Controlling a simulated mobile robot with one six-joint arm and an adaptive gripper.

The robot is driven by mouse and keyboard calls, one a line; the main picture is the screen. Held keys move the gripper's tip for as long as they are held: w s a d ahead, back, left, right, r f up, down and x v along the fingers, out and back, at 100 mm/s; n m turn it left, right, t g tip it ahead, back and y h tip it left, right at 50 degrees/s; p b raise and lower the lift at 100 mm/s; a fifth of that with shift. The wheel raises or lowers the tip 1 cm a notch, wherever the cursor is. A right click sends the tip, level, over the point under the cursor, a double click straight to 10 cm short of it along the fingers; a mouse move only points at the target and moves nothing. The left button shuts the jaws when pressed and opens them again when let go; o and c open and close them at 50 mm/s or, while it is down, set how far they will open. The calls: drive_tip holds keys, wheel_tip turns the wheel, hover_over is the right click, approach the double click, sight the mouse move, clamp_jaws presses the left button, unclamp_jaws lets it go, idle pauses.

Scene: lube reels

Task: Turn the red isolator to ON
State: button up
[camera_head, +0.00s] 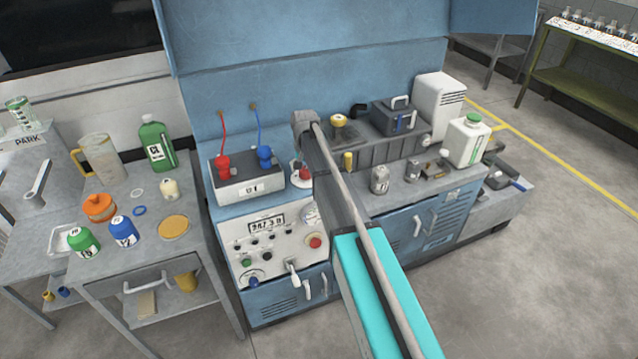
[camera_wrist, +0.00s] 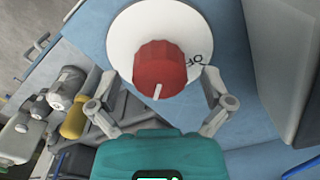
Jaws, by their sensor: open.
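The red isolator knob (camera_wrist: 160,72) sits on a round white plate (camera_wrist: 125,38) on a blue surface in the wrist view. A white pointer line on the knob points toward my gripper, at the bottom of the picture. A dark printed mark lies at the plate's right edge, only partly readable. My gripper (camera_wrist: 160,84) is open, with one finger on each side of the knob; I cannot tell whether either touches it. In the head view the isolator (camera_head: 304,174) appears small, partly hidden beside my arm, and my fingers cannot be made out.
A grey box (camera_head: 250,187) with red and blue levers stands left of the isolator. A control panel (camera_head: 262,262) with a red button is below. The bench top to the right holds a grey can (camera_head: 379,180) and a white bottle (camera_head: 467,142).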

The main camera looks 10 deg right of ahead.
sight(306, 169)
drive_tip(key=shift+n, duration=2.2)
drive_tip(key=n, duration=1.3)
drive_tip(key=shift+r+n+p, duration=0.35)
drive_tip(key=shift+n+p, duration=0.05)
wheel_tip(306, 169, up, 13)
drive_tip(key=p, duration=1.3)
drive_tip(key=s+d+f+m+b, duration=0.1)
drive_tip(key=s+m, duration=0.6)
drive_tip(key=s, duration=0.7)
drive_tip(key=s+d+f+m+b, duration=0.1)
drive_tip(key=s+m, duration=0.5)
drive_tip(key=s, duration=0.8)
drive_tip(key=shift+s+d+m, duration=0.25)
drive_tip(key=shift+d+m, duration=0.15)
drive_tip(key=shift+d, duration=0.45)
